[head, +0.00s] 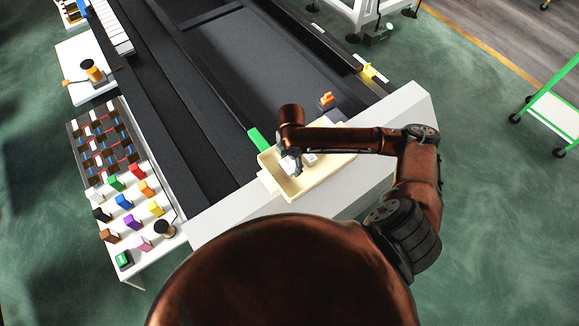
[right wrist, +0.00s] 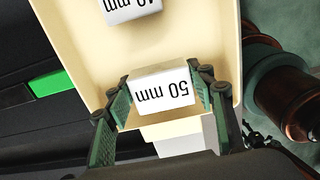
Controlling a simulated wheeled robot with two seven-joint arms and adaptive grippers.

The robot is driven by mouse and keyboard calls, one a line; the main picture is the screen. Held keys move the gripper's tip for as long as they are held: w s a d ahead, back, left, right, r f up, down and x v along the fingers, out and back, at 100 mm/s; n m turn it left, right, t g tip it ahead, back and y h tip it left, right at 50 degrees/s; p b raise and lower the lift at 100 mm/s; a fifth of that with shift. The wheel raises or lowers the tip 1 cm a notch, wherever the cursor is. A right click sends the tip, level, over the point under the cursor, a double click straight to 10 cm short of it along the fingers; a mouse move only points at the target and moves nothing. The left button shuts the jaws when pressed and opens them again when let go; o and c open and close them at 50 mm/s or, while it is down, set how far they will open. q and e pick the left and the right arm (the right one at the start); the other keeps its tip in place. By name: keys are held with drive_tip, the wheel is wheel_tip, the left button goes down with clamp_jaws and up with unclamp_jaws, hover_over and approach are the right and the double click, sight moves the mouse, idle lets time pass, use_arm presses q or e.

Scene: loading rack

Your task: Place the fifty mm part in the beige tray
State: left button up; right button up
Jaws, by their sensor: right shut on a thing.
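The fifty mm part is a white block labelled "50 mm" (right wrist: 165,87) in the right wrist view. My right gripper (right wrist: 163,95) is shut on it, with a green-padded finger on each side. The beige tray (head: 293,188) stands on the white bench end in the head view, and my right gripper (head: 292,160) is over it. The tray floor (right wrist: 185,40) shows behind the held part. I cannot tell whether the part touches the floor. My left gripper is not in view.
Another white block (right wrist: 132,9), its label ending in "0 mm", lies in the tray. A green strip (right wrist: 58,80) is beside the tray. A table with several coloured blocks (head: 124,201) stands at the left. The dark conveyor surface (head: 235,70) is behind.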

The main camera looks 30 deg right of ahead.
sight(289, 167)
drive_tip(key=shift+w+a+f, duration=0.2)
drive_tip(key=shift+w+f, duration=0.15)
drive_tip(key=shift+f, duration=0.05)
drive_tip(key=shift+f+p, duration=0.4)
drive_tip(key=shift+f, duration=1.2)
drive_tip(key=shift+f, duration=0.1)
drive_tip(key=o, duration=1.2)
drive_tip(key=shift+c, duration=0.2)
wheel_tip(289, 167, up, 12)
drive_tip(key=shift+r+b, duration=0.15)
drive_tip(key=shift+b, duration=0.35)
